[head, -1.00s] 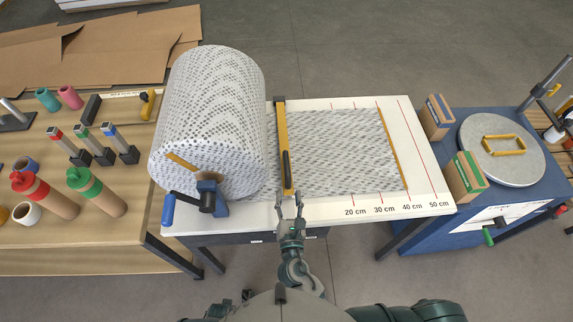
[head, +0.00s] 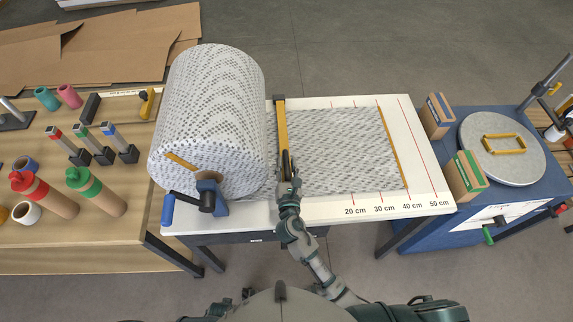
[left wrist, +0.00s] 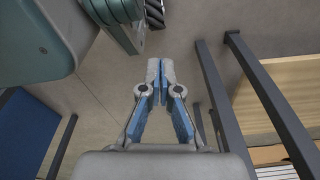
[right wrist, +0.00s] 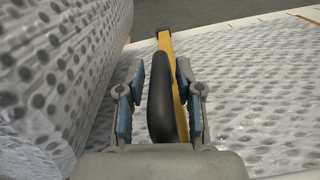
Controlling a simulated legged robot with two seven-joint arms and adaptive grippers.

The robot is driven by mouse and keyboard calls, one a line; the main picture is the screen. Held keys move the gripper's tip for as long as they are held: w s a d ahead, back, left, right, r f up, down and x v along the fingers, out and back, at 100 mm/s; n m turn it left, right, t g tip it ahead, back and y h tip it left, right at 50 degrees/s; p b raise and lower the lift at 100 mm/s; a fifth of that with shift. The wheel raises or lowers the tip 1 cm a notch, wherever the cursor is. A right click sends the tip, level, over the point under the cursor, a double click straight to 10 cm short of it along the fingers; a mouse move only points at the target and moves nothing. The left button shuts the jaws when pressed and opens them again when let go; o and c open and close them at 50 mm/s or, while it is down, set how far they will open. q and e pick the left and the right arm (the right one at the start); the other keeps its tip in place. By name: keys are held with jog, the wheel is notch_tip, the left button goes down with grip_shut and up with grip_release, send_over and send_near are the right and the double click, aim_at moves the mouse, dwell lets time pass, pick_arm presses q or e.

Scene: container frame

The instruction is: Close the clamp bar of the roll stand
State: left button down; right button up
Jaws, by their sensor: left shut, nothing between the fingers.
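The roll stand holds a large roll of dotted bubble wrap (head: 212,115), with a sheet (head: 335,145) drawn out to the right over a white table. The yellow clamp bar (head: 282,125) spans the sheet beside the roll; I cannot tell whether it presses on the sheet. Its black handle (right wrist: 160,100) stands between the fingers of my right gripper (right wrist: 160,75), which are apart, one on each side. In the head view the right gripper (head: 288,180) is at the bar's near end. My left gripper (left wrist: 160,78) is shut and empty, over the floor below table height.
A crank with a blue grip (head: 168,208) sticks out at the roll's near end. A wooden table (head: 90,235) with tubes and tools stands left. A blue table (head: 430,238) with a round turntable (head: 490,165) and boxes stands right. Table legs (left wrist: 265,95) are near my left gripper.

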grip_shut()
pick_arm(q)
jog(key=shift+f, duration=0.1)
pick_arm(e)
jog(key=shift+f, duration=0.15)
